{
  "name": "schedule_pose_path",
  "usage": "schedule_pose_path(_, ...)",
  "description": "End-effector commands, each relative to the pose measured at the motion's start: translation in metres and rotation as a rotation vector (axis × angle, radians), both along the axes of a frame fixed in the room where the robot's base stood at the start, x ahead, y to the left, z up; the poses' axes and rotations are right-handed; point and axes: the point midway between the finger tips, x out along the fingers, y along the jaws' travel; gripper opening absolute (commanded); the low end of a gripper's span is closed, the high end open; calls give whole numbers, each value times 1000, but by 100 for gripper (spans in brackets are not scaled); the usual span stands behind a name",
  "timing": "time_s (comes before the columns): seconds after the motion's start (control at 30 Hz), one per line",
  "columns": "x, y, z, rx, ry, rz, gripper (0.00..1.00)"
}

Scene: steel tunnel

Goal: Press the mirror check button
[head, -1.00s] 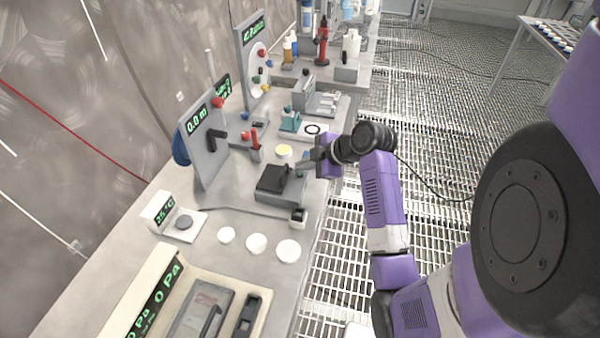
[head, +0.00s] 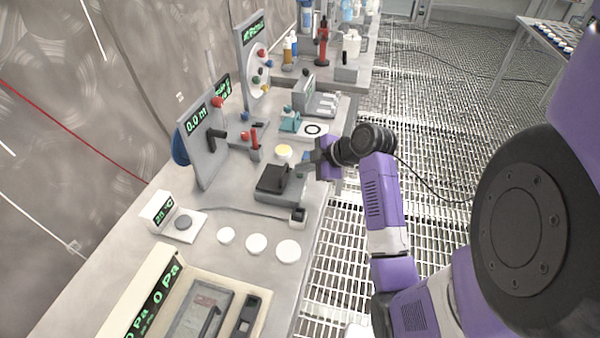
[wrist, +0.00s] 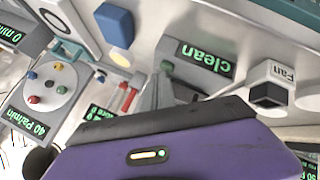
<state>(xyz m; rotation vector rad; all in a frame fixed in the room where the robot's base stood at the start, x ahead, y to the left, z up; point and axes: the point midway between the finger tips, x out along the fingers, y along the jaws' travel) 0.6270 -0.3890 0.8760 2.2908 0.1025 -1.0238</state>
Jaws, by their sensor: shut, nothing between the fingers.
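My gripper (head: 302,168) is shut and empty, just right of a grey device with a black block (head: 273,180) on the bench. In the wrist view its tapered grey fingers (wrist: 158,88) reach up beside a box whose green display reads "clean" (wrist: 205,58). I cannot tell whether the fingertips touch anything. No label reading mirror check is legible in either view, so I cannot tell which part is that button. My purple gripper body covers the bottom of the wrist view.
A small box marked "Fan" (wrist: 272,92) with a black button stands to the right in the wrist view. Upright panels (head: 203,140) line the bench's left side. White round caps (head: 257,244) lie at the front. Bottles (head: 291,45) stand at the back. Grating floor is open at right.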

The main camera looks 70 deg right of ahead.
Motion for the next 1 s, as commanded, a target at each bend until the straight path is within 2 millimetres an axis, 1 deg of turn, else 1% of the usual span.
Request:
schedule_pose_path(0.17, 0, 0, 3, 0, 1, 0, 0)
schedule_pose_path(0.43, 0, 1, 16, 1, 1, 2, 0)
schedule_pose_path(0.83, 0, 0, 18, 0, 0, 0, 0)
schedule_pose_path(1.0, 0, 0, 30, -1, 0, 1, 0)
